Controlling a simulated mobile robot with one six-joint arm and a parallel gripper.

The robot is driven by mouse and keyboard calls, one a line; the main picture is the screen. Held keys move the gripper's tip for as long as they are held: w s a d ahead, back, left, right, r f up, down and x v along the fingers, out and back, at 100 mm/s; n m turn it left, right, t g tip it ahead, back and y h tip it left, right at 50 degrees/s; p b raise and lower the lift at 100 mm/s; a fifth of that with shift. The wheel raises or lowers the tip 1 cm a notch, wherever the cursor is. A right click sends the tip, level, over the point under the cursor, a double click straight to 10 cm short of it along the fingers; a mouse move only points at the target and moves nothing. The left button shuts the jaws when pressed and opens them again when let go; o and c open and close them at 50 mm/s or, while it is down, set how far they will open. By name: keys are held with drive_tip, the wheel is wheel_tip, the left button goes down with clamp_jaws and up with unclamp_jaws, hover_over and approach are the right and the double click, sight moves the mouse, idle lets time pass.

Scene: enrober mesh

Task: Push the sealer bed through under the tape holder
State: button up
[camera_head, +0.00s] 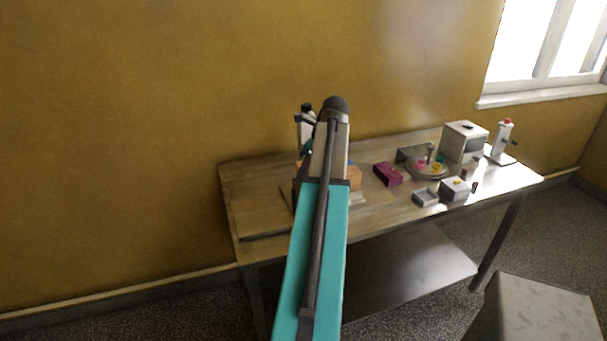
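My arm, teal with a grey forearm, reaches from the bottom centre over the left half of the table and covers much of what lies behind it. My gripper cannot be made out behind the arm, so I cannot tell what it touches. An orange-brown block (354,177) shows in part just right of the forearm, with a pale flat piece (357,198) below it. A white and black upright part (305,122) shows left of the forearm; I cannot tell what it belongs to. I cannot identify the sealer bed or the tape holder with certainty.
The wooden table (258,196) is bare at its left end.

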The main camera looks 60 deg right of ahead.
drive_tip(key=shift+w+f, duration=0.1)
drive_tip(key=shift+f, duration=0.05)
clamp_jaws()
drive_tip(key=w+a+f+n+g+h+b, duration=0.1)
drive_tip(key=w+f+n+g+h+b, duration=0.1)
drive_tip(key=n, duration=1.1)
drive_tip(key=w+a+f+n+g+h+b, duration=0.2)
drive_tip(key=w+n+h+b, duration=0.3)
drive_tip(key=w+n, duration=0.4)
drive_tip(key=n+g+b, duration=0.1)
drive_tip(key=n, duration=0.2)
drive_tip(key=shift+w+f+n+g+b, duration=0.2)
drive_tip(key=shift+w+n+g+b, duration=0.1)
drive_tip(key=shift+n+b, duration=0.1)
